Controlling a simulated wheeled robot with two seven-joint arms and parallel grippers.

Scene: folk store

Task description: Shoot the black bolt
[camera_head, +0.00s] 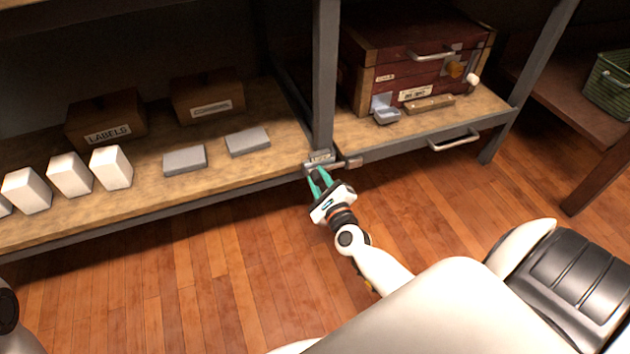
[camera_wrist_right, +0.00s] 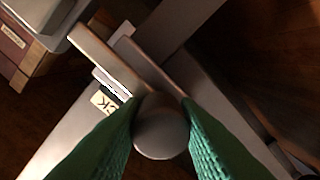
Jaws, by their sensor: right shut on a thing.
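The bolt sits on the front edge of the shelf unit, at the foot of the middle post. Its rounded dark knob (camera_wrist_right: 162,126) lies between the green fingers of my right gripper in the right wrist view. My right gripper (camera_head: 318,175) is shut on that knob; it also shows in the right wrist view (camera_wrist_right: 163,135). The fingers hide much of the bolt in the head view. A small metal catch (camera_head: 354,162) sits just right of it. A pale label (camera_wrist_right: 104,101), partly covered so only "CK" reads, is beside the knob. My left gripper is out of view.
A dark red cabinet (camera_head: 424,62) stands on the right shelf, above a drawer handle (camera_head: 454,139). White boxes (camera_head: 111,168), grey slabs (camera_head: 185,159) and brown boxes (camera_head: 105,121) stand on the left shelf. The wooden floor (camera_head: 190,285) in front is clear.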

